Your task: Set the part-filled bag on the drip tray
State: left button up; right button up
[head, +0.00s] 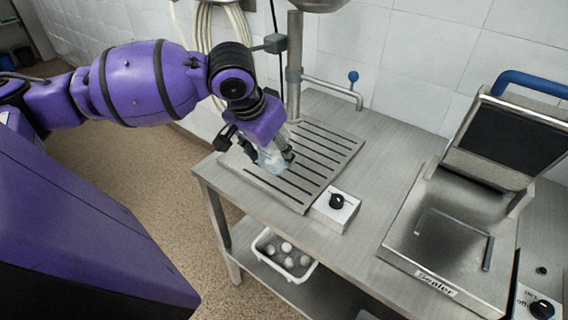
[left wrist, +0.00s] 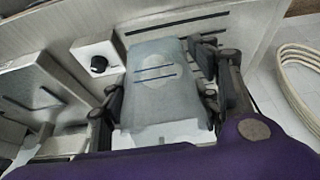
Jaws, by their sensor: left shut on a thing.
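The part-filled bag (head: 272,158) is a pale, translucent bluish bag. In the left wrist view the bag (left wrist: 158,85) fills the space between the fingers and shows a pale round mark and two dark lines. My left gripper (head: 268,150) is shut on it. The drip tray (head: 325,145) is a slotted steel panel on the counter. In the head view the bag is over the tray's left part, its lower end at or just above the slots; I cannot tell whether it touches. My right gripper is not in view.
A white box with a black knob (head: 336,208) stands at the tray's front right corner. A tap (head: 335,88) and upright pipe rise behind the tray. A white perforated basket (head: 283,258) sits on the shelf below.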

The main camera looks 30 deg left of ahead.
pick_arm(q)
jog(key=shift+w+a, duration=0.15)
jog(key=shift+a, duration=0.3)
jog(key=w+a+f, duration=0.1)
jog(key=w+f, duration=0.1)
jog(key=w, duration=0.2)
jog(key=w+a+f+b, duration=0.1)
jog(key=w+a+f, duration=0.1)
jog(key=w+f, duration=0.1)
jog(key=w+a+f+b, duration=0.1)
jog(key=w+f, duration=0.2)
jog(key=w, duration=0.2)
jog(key=shift+a+f, duration=0.15)
jog(key=shift+f, duration=0.1)
jog(key=shift+w+a+f, duration=0.1)
jog(key=shift+w+f, duration=0.25)
jog(key=f, duration=0.3)
jog(key=shift+w+a+f, duration=0.1)
jog(key=shift+w+f, duration=0.05)
jog(key=shift+w, duration=0.1)
jog(key=shift+f, duration=0.1)
jog(key=shift+f, duration=0.15)
jog(key=o, duration=1.2)
jog(key=shift+f, duration=0.1)
